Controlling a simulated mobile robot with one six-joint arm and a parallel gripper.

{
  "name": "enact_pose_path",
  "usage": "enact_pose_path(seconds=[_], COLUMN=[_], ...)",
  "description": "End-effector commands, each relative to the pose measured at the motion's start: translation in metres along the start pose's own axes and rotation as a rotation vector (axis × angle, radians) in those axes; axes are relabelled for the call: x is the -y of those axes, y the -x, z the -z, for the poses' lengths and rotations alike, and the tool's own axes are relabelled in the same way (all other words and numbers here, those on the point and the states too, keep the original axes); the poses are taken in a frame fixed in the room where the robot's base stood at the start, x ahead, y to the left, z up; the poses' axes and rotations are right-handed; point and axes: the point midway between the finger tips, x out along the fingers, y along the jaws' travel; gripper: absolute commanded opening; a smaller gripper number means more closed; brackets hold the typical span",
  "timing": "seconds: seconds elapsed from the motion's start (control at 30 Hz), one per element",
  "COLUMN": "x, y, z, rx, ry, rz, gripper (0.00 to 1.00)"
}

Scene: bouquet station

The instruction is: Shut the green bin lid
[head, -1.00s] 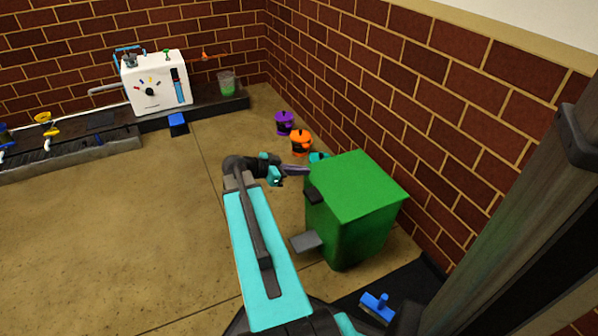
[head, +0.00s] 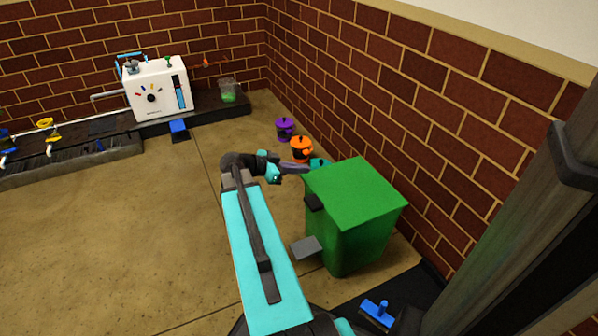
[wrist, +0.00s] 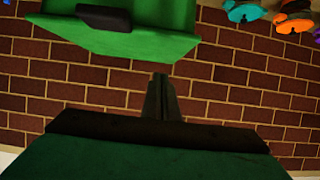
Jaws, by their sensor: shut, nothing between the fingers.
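The green bin (head: 363,245) stands on the floor against the brick wall. Its green lid (head: 355,195) lies flat over the top and looks down, with no clear gap at the rim. A dark block (head: 313,202) sits at its front left edge, and a grey pedal (head: 306,247) sticks out low. My gripper (head: 303,169) is just left of the lid's far left corner, at about lid height. I cannot tell if it touches. In the wrist view my gripper (wrist: 161,95) is shut and empty, with the bin (wrist: 130,40) at the top beyond the fingers.
Purple (head: 285,128) and orange (head: 301,149) pots stand by the wall behind the bin, with a teal pot (head: 320,163) partly hidden. A blue brush (head: 378,312) lies on the dark mat in front. Floor to the left is clear.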

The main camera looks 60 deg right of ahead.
Motion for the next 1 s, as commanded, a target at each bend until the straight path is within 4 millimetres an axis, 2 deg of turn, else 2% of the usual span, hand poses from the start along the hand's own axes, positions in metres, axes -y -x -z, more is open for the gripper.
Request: enact_pose_path(seconds=[0.6, 0.8, 1.0], x=[0.001, 0.0, 0.0], y=[0.061, 0.07, 0.071], z=[-0.058, -0.068, -0.07], rx=[0.002, 0.002, 0.001], ry=[0.002, 0.002, 0.001], rz=[0.0, 0.0, 0.0], gripper=[0.0, 0.0, 0.0])
